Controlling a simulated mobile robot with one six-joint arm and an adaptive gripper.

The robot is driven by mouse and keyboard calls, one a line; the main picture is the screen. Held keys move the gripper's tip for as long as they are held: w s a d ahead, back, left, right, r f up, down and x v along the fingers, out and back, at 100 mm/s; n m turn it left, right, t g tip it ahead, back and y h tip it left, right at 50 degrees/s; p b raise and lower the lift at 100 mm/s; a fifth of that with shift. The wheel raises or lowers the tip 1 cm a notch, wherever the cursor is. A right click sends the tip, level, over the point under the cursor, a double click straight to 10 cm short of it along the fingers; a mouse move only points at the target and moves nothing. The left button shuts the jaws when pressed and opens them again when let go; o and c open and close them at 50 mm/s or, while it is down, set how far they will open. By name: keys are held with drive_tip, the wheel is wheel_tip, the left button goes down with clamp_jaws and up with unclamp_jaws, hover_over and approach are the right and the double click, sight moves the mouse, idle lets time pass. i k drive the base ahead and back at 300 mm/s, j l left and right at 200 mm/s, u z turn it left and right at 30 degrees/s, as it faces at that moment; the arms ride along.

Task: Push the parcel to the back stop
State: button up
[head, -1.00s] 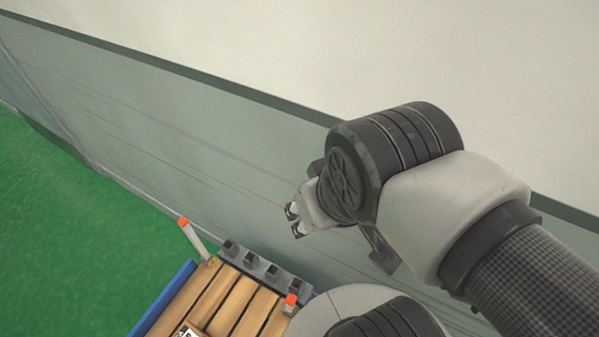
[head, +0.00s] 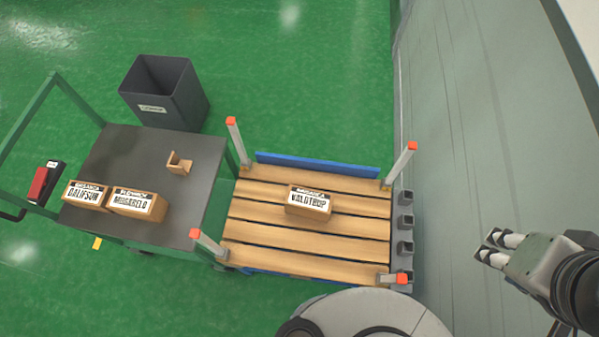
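A cardboard parcel (head: 309,201) with a white label lies on the slatted wooden deck (head: 290,247), a little right of its middle. A low blue board (head: 318,165) runs along the deck's far edge; bare slats lie between it and the parcel. I cannot tell for certain that this board is the back stop. My gripper (head: 490,247) is at the right, well apart from the parcel and beyond the deck's right edge. Its two fingers are apart with nothing between them.
Orange-tipped posts stand at the deck's corners. Grey blocks (head: 404,222) line its right edge. A dark-topped cart (head: 190,150) on the left carries two labelled boxes (head: 137,203) and a small wooden piece (head: 179,163). A dark bin (head: 165,93) stands behind. A grey-green wall (head: 460,130) is at right.

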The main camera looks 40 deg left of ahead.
sight(312, 204)
drive_tip(key=k+j+u, duration=0.1)
drive_tip(key=u, duration=1.45)
